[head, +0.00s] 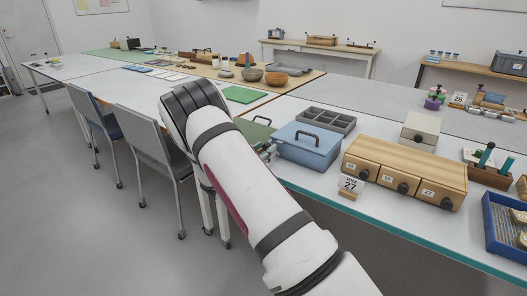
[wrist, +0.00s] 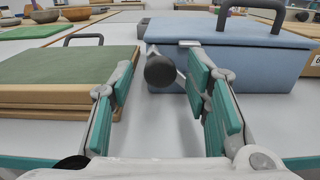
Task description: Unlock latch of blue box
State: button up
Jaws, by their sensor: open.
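The blue box (head: 310,148) sits on the near table with its lid down and a dark handle on top. It fills the upper right of the wrist view (wrist: 240,62). Its latch (wrist: 160,71) shows there as a dark round knob on a metal lever at the box's left front corner. My gripper (wrist: 162,72) is open, its teal-padded fingers on either side of the knob. The right finger is close to the lever and box front; I cannot tell whether they touch. In the head view my arm hides most of the gripper and the latch.
A green-topped wooden board (wrist: 70,75) with a dark handle lies left of the box, close to my left finger. A grey compartment tray (head: 326,120) is behind the box. A wooden drawer unit (head: 405,172) and a "27" sign (head: 349,186) stand to its right. Chairs (head: 150,140) stand at left.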

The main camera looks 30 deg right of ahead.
jog(key=shift+d, duration=0.15)
jog(key=shift+c, duration=0.3)
grip_shut()
jog(key=shift+w+f+n, duration=0.2)
jog(key=shift+f+n, duration=0.05)
jog(key=shift+n, duration=0.55)
jog(key=shift+w+f+n, duration=0.15)
jog(key=shift+f+n, duration=0.1)
jog(key=shift+n, duration=0.55)
jog(key=shift+o, duration=0.3)
grip_release()
jog(key=shift+a, duration=0.2)
jog(key=v, duration=1.1)
jog(key=shift+s+a, duration=0.15)
jog(key=shift+a, duration=0.25)
